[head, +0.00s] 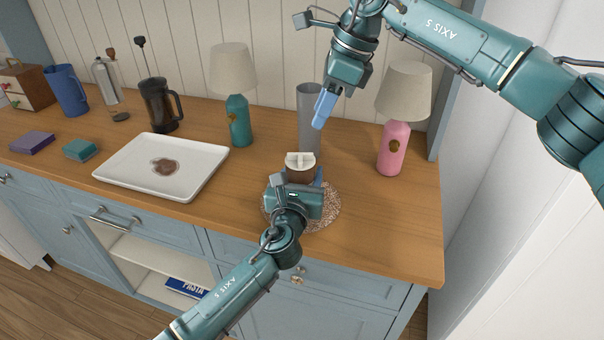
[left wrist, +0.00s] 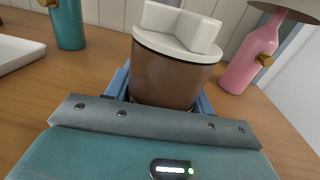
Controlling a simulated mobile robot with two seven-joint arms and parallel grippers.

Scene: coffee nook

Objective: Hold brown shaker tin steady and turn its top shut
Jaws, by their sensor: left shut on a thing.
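The brown shaker tin (head: 299,176) stands upright at the round speckled mat (head: 328,208) near the counter's front. Its cream top (head: 300,160), with a raised cross-bar grip, sits on the tin. In the left wrist view the tin (left wrist: 165,82) rises between blue fingers, with the top (left wrist: 178,40) above it and a thin dark line under its rim. My left gripper (head: 308,182) is shut on the tin's body; its fingers are partly hidden. My right gripper (head: 325,108) is above and behind the tin, apart from the top; its fingers overlap, hiding any gap.
A grey cylinder (head: 309,125) stands behind the tin, partly covered by my right fingers. A teal lamp (head: 239,120) stands left and a pink lamp (head: 393,148) right. A white tray (head: 207,172) lies left with a brown stain. The counter's right front (head: 390,225) is clear.

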